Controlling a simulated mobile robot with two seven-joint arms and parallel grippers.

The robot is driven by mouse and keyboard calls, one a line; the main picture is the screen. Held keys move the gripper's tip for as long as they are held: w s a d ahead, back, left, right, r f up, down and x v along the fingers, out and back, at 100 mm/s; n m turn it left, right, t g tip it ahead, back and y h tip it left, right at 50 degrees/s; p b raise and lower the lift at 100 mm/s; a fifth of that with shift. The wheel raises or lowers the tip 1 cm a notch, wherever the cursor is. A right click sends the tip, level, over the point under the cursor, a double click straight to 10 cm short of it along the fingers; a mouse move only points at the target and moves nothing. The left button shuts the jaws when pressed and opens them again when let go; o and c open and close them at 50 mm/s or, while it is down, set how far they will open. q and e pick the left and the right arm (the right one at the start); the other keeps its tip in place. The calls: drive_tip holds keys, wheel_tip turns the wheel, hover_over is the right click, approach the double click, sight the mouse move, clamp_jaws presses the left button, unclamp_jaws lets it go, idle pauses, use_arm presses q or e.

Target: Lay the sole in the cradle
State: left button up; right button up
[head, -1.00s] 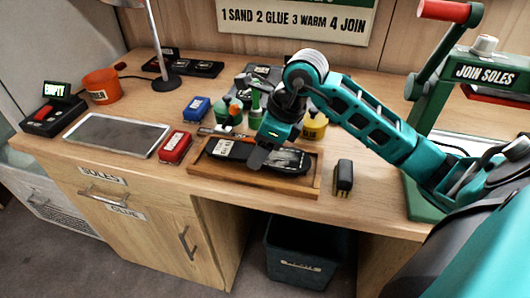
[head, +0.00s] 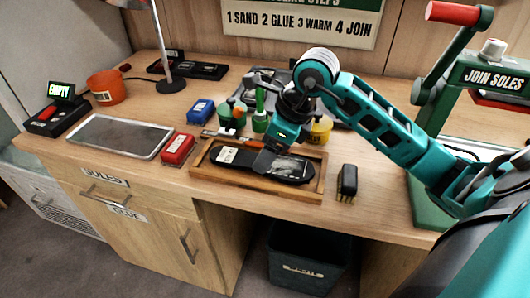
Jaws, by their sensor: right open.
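The black sole (head: 232,157) lies in the wooden cradle tray (head: 210,179), with a pale label at its left end and a grey patch towards its right. It looks flat within the rim. My right gripper (head: 264,161) is over the middle of the sole, fingers pointing down, and hides part of it. It is open; whether the fingers touch the sole I cannot tell. My left gripper is not in view.
A red block (head: 177,149), a blue block (head: 201,111) and a grey flat plate (head: 119,136) lie left of the tray. A black brush (head: 347,183) stands right of it. Pots (head: 231,117) stand close behind. The green press (head: 440,130) is at the right.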

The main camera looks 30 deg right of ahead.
drive_tip(key=v, duration=1)
